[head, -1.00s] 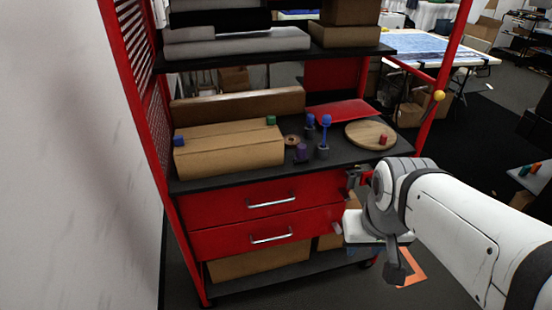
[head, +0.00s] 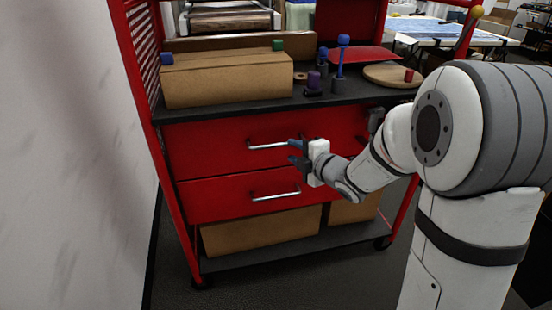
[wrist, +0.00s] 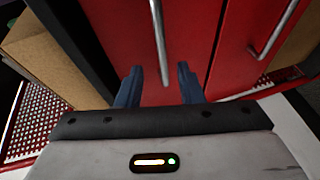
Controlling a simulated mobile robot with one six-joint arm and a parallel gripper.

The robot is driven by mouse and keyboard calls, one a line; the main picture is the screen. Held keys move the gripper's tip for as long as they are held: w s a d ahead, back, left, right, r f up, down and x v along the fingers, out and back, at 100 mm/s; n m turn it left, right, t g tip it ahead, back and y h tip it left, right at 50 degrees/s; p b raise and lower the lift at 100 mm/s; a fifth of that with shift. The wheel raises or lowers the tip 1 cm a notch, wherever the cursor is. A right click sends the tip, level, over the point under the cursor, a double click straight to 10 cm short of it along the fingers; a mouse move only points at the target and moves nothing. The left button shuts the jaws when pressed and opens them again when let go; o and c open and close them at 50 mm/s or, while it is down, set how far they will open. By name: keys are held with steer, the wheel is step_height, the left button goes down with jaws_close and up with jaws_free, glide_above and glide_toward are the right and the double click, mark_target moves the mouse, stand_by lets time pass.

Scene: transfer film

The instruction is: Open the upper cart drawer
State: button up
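The upper cart drawer (head: 220,148) is a red front with a silver bar handle (head: 268,146), and it looks closed. My gripper (head: 294,153) is at the right end of that handle. In the wrist view my gripper (wrist: 160,88) has two blue fingers spread apart, with the upper handle (wrist: 160,45) running between them. The fingers do not visibly press on the bar; I cannot tell how deep the bar sits between them. The lower drawer (head: 225,197) is also red and closed, with its own silver handle (head: 276,194).
A cardboard box (head: 227,80) and blue and purple pieces stand on the dark cart top (head: 240,108). A round wooden board (head: 392,75) lies at the right. Boxes (head: 262,232) sit on the bottom shelf. A white wall (head: 60,150) is close on the left.

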mark_target(276, 144)
steer(key=shift+n+y, duration=0.3)
steer(key=shift+n, duration=0.1)
steer(key=x, duration=0.5)
steer(key=b+x, duration=0.1)
steer(key=x, duration=0.2)
steer(key=shift+s+a+f, duration=0.1)
steer(key=shift+a+f, duration=0.15)
steer(key=shift+a, duration=0.15)
steer(key=shift+c, duration=0.2)
jaws_close()
